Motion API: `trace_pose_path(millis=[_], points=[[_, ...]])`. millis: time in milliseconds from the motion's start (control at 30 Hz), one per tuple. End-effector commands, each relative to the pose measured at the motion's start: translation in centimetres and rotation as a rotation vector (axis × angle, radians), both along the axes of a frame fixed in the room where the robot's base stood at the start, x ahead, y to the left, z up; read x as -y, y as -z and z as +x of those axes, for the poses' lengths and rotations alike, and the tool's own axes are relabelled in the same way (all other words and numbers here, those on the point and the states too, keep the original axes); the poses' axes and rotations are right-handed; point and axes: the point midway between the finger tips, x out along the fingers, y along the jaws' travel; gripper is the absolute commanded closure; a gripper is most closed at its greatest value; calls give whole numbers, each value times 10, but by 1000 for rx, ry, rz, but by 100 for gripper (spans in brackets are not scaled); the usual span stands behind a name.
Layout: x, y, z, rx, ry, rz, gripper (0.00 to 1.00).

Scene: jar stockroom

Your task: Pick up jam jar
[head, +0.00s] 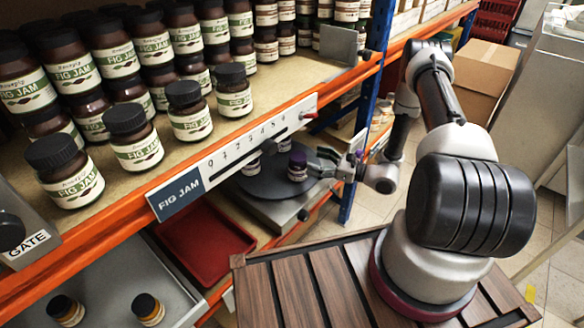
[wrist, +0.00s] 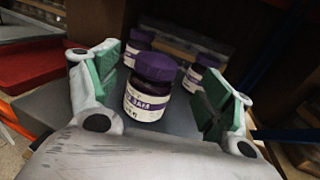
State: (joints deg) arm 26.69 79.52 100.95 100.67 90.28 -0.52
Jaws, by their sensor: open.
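A dark jam jar with a purple lid (wrist: 148,100) stands upright between the fingers of my gripper (wrist: 163,85) in the wrist view. Its pale label has a purple band. The fingers, with green pads, are spread on either side with gaps to the jar. In the head view this jar (head: 297,168) stands on a round grey plate on the lower shelf, with my gripper (head: 318,160) at its right. Two similar purple-lidded jars stand behind it in the wrist view, one at left (wrist: 138,45) and one at right (wrist: 203,73).
Many fig jam jars (head: 137,140) with black lids fill the upper shelf, whose orange edge carries a numbered scale strip (head: 250,140) above the lower shelf. A red tray (head: 205,243) lies left of the plate. A cardboard box (head: 483,75) stands at right.

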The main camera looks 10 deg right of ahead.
Motion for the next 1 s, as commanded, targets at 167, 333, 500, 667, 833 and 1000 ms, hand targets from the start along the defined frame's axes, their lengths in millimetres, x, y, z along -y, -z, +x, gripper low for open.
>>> trace_pose_path(millis=[167,333,500,667,833,1000], points=[[-20,1,12,-1,-6,0,20],[-41,3,28,0,-8,-2,20],[-57,3,40,-3,-6,-2,20],[-58,3,42,-3,-4,-2,20],[-58,3,41,-3,-5,-2,34],[-58,3,41,-3,-5,-2,65]])
